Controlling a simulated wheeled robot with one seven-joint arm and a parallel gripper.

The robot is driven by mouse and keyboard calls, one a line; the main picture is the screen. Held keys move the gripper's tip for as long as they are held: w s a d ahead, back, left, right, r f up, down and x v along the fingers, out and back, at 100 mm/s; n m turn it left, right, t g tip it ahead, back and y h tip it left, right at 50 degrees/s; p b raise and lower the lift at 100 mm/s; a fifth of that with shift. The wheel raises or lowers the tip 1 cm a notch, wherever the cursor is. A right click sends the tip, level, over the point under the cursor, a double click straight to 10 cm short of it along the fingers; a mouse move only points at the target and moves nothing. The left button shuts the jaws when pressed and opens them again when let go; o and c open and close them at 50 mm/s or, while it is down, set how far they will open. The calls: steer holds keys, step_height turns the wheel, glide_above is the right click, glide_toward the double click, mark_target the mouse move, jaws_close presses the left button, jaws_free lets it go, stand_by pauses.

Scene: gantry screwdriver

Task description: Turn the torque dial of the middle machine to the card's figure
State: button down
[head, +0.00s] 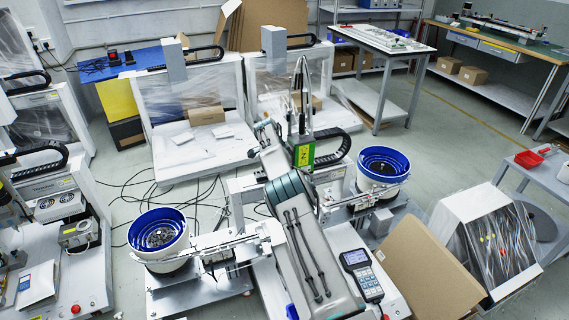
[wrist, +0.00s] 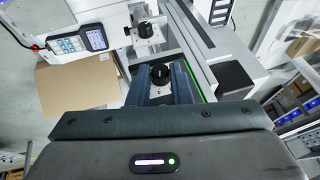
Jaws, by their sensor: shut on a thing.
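My gripper (wrist: 161,75) shows in the wrist view, its two dark blue fingers closed on either side of a black round dial (wrist: 160,72). The dial stands on a pale metal plate, and its scale marks are too small to read. A second black knob (wrist: 145,30) sits on a bracket further off, apart from the fingers. In the head view my arm crosses the middle machine (head: 262,278) and hides the dial and gripper. A small green and yellow panel (head: 303,155) shows beside the arm; I cannot tell whether it is the card, and its figure is unclear.
A keypad unit with a screen (head: 362,275) lies on the machine's right side; the wrist view shows it too (wrist: 78,42). Blue-rimmed feeder bowls (head: 159,234) (head: 383,167) flank my arm. A cardboard sheet (head: 430,262) leans at right.

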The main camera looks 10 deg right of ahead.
steer(key=shift+a+r, duration=0.1)
stand_by(0.4)
steer(key=c, duration=1.3)
jaws_free()
steer(key=v, duration=1.3)
steer(key=shift+a+r+p, duration=0.15)
steer(key=shift+r+p, duration=0.25)
